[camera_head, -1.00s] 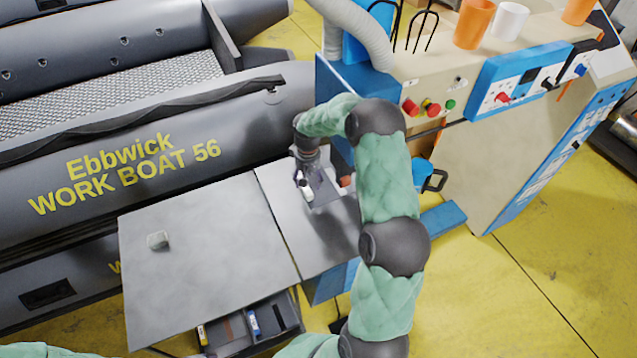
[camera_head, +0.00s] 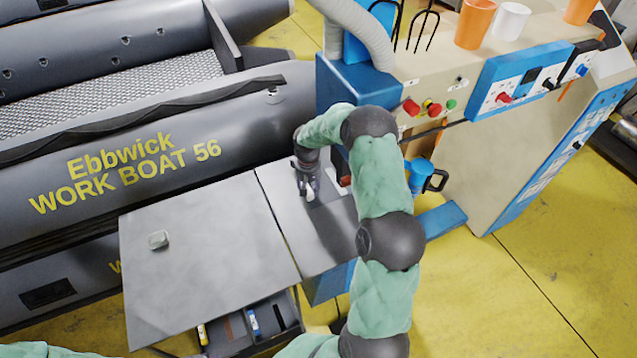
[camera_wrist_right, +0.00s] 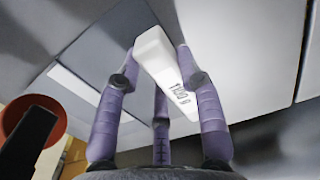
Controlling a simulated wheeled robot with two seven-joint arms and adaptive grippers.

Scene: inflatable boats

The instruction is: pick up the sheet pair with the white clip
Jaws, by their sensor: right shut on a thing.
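My right gripper (camera_head: 309,194) is low over the right-hand grey panel of the worktop, beside the machine. In the right wrist view its purple fingers (camera_wrist_right: 160,80) are closed around a white block-like clip (camera_wrist_right: 163,68) with dark lettering. The clip lies slanted between the fingers. A flat grey-blue sheet-like patch (camera_wrist_right: 75,84) shows left of the clip; I cannot tell whether it is joined to it. In the head view the clip is mostly hidden by the fingers. My left gripper is not in view.
A small pale block (camera_head: 158,240) sits on the left worktop panel (camera_head: 215,265). An open drawer (camera_head: 255,335) is below the front edge. The machine (camera_head: 470,140) with a blue mug (camera_head: 422,176) stands right, a grey boat (camera_head: 150,150) behind left.

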